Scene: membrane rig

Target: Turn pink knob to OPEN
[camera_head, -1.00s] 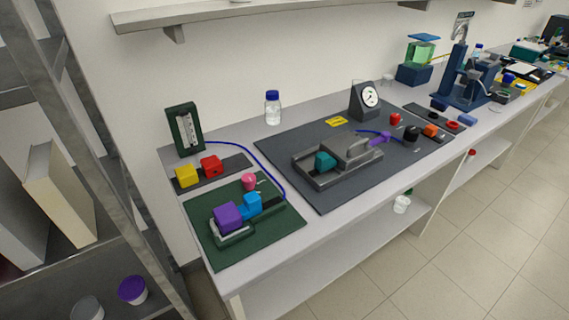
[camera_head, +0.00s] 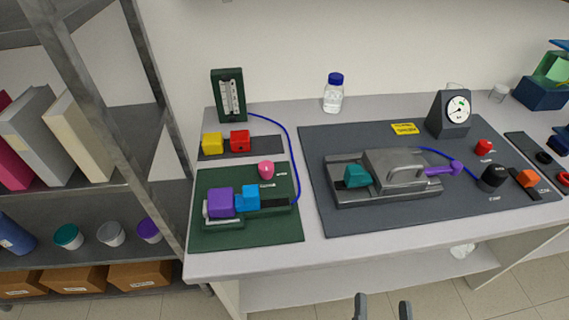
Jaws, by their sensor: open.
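The pink knob (camera_head: 266,170) stands on the green mat (camera_head: 215,240) at the left of the bench, behind a blue block (camera_head: 248,197) and a purple block (camera_head: 220,202). Small labels lie near it, too small to read, so its setting cannot be told. My gripper (camera_head: 382,309) shows at the bottom edge, two dark fingertips apart with nothing between them. It is in front of the bench, well away from the knob and to its right.
A dark mat (camera_head: 343,223) carries a metal rig (camera_head: 394,176) with a teal block and purple lever. A gauge (camera_head: 449,113) and a bottle (camera_head: 334,93) stand behind. A shelf rack (camera_head: 168,165) borders the bench's left side.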

